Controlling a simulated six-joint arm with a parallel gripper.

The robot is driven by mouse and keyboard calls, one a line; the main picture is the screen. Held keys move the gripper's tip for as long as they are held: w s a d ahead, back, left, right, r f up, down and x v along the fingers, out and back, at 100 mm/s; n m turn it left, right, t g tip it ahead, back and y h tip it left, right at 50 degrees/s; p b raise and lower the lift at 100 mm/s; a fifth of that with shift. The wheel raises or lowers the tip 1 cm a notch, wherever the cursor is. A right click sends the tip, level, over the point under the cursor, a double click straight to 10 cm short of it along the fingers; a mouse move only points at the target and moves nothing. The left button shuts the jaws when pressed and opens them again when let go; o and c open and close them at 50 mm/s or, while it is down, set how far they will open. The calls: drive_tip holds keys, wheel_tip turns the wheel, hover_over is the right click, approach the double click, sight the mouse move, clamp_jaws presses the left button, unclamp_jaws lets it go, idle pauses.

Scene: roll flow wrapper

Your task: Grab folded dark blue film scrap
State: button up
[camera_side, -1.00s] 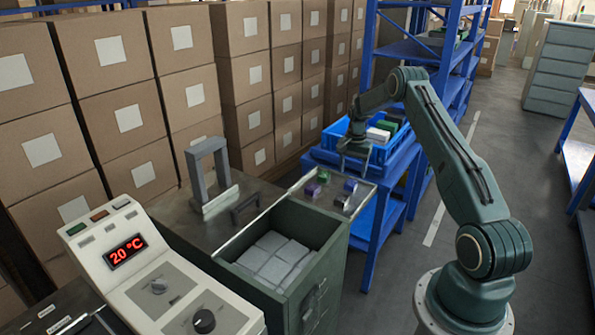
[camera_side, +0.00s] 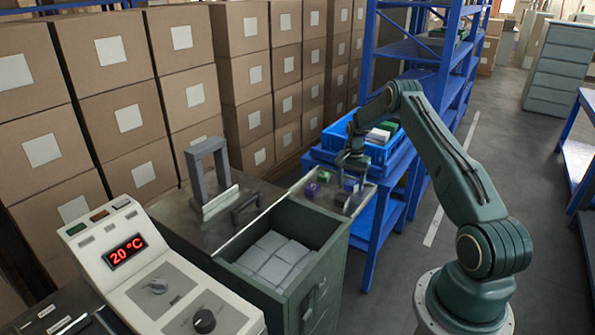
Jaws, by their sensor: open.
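A small dark blue piece (camera_side: 350,186), which looks like the folded film scrap, lies on the grey metal work surface (camera_side: 331,195) behind the open drawer. It is too small to make out its folds. My gripper (camera_side: 353,177) is open, pointing down just above and around the far side of the blue piece. I cannot tell whether the fingers touch it. The gripper partly hides the area behind the piece.
A purple piece (camera_side: 312,190) and a green piece (camera_side: 323,176) lie to the left on the same surface. A blue crate (camera_side: 388,151) with several packs stands close behind. An open drawer (camera_side: 318,233) with grey packs is in front. A grey arch frame (camera_side: 208,175) stands left.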

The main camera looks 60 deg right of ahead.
sight(351, 183)
drive_tip(key=c, duration=1.1)
drive_tip(key=shift+o, duration=0.2)
wheel_tip(351, 183, up, 20)
idle(0.6)
